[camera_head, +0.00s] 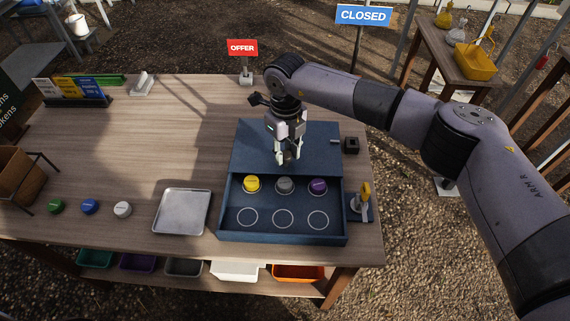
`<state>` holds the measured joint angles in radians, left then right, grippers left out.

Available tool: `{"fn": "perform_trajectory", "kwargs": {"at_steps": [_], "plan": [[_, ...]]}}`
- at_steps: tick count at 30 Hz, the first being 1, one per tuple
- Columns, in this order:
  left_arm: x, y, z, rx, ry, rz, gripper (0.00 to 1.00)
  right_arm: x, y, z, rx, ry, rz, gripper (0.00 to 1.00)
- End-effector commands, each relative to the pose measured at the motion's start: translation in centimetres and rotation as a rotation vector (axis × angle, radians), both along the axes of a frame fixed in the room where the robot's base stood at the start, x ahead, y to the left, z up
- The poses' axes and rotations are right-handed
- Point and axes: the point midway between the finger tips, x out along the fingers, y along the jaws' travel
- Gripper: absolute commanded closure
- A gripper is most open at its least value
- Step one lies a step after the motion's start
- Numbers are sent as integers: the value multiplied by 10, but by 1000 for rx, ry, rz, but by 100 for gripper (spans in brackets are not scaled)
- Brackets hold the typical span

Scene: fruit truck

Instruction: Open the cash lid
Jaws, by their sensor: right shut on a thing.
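The cash box (227,225) is a dark blue tray near the right end of the wooden table. Its flat blue cash lid (250,148) lies over the rear part, and the front part shows uncovered. A yellow token (252,184), a grey token (285,185) and a purple token (318,186) sit in the row nearest the lid; several white circles in front are empty. My right gripper (288,158) points down at the middle of the lid, near its front edge, and is shut on the lid's handle, which its fingers mostly hide. My left gripper is out of view.
A metal tray (182,212) lies left of the box. Green (56,206), blue (90,206) and white (122,209) tokens lie further left. The table's middle left is clear.

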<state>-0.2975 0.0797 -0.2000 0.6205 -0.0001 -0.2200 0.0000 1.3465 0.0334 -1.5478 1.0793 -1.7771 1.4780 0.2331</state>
Motion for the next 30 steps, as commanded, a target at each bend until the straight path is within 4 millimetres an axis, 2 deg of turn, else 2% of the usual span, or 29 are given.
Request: {"fn": "perform_trajectory", "kwargs": {"at_steps": [3, 14, 15, 24, 30], "plan": [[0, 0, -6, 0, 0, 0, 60, 3, 0, -1, 0, 0, -1, 100], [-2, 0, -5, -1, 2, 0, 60, 3, 0, 0, 0, 1, -1, 100], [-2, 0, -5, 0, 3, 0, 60, 3, 0, 0, 0, 1, -1, 71], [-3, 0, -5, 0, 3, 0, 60, 3, 0, -1, 0, 1, 0, 52], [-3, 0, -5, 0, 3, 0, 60, 3, 0, -1, 0, 1, 0, 52]]}}
